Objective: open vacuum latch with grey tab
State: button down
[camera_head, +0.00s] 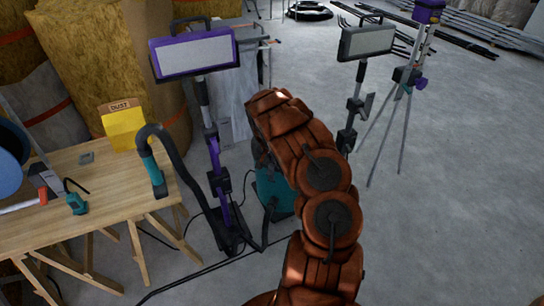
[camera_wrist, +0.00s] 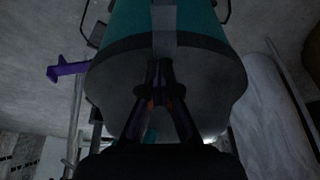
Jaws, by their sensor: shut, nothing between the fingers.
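The vacuum (camera_head: 270,190) is a teal drum on the floor beyond the workbench, largely hidden behind my arm in the head view. In the wrist view the teal drum (camera_wrist: 125,22) fills the upper middle, with a dark band and a grey lower face in the picture. A grey tab (camera_wrist: 164,18) runs down the middle of the teal side. My gripper (camera_wrist: 160,68) is shut and empty, its fingertips at or close in front of the tab's lower end in the picture. I cannot tell whether they touch. In the head view the fingertips are hidden by my arm.
A wooden workbench (camera_head: 105,188) with a vacuum hose (camera_head: 172,150) over its corner stands at left. A purple work light (camera_head: 195,55) stands close left of the vacuum. A black work light (camera_head: 367,42) and a tripod (camera_head: 400,110) stand right.

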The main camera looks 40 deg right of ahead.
jog(key=shift+x, duration=1.2)
jog(key=shift+a+f+b, duration=0.1)
jog(key=shift+b, duration=0.45)
jog(key=shift+s+b, duration=0.1)
jog(key=shift+b, duration=0.2)
jog(key=shift+a+h+b, duration=0.15)
jog(key=shift+h+b, duration=0.25)
